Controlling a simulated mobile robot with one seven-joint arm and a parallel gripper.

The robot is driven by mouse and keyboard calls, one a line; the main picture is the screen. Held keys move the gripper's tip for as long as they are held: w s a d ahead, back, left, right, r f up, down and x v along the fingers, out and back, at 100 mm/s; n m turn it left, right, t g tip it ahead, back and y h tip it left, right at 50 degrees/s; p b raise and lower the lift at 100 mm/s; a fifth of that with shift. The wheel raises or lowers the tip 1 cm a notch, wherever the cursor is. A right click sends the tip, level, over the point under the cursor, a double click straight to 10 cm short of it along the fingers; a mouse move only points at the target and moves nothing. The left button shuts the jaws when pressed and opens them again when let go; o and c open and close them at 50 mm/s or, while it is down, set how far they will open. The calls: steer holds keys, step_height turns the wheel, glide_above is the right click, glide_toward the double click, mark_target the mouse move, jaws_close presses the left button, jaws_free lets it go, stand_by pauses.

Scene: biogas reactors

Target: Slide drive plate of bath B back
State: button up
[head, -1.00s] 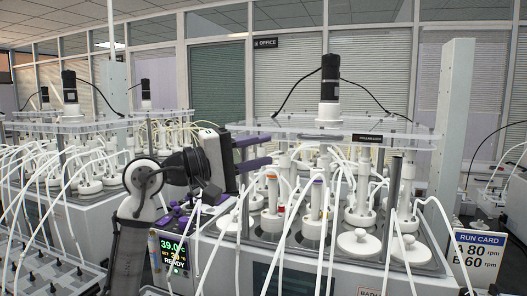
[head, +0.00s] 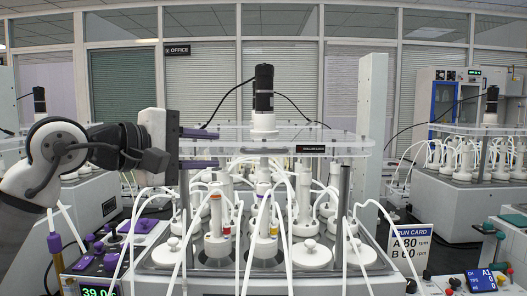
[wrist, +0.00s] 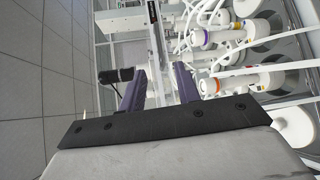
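The drive plate (head: 330,142) is a clear, flat plate level above the bath (head: 212,262), with a black-topped motor (head: 263,100) standing on it. I cannot read a bath letter now. My gripper (head: 199,149) is at the plate's left front end. Its two purple fingers are apart, one higher and one lower, overlapping the plate's end in the head view. In the wrist view my gripper (wrist: 159,84) also shows its fingers apart, with the plate's edge (wrist: 157,42) running in line with the gap. I cannot tell whether a finger touches the plate.
White reactor bottles (head: 216,218) with looping tubes fill the bath below the plate. A white upright column (head: 371,125) stands behind right. A run card (head: 411,246) reads A 80 rpm, B 60 rpm. Another bath unit (head: 468,205) stands at right, across an open floor gap.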

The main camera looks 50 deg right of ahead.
mark_target(259, 151)
steer(key=d+p, duration=0.1)
steer(key=d, duration=0.3)
steer(key=s+d+f+p, duration=0.1)
steer(key=d, duration=0.4)
steer(key=d+f+p, duration=0.1)
steer(key=d+p, duration=0.1)
steer(key=d, duration=0.2)
steer(key=shift+s+d, duration=0.25)
steer(key=shift+s, duration=0.1)
jaws_close()
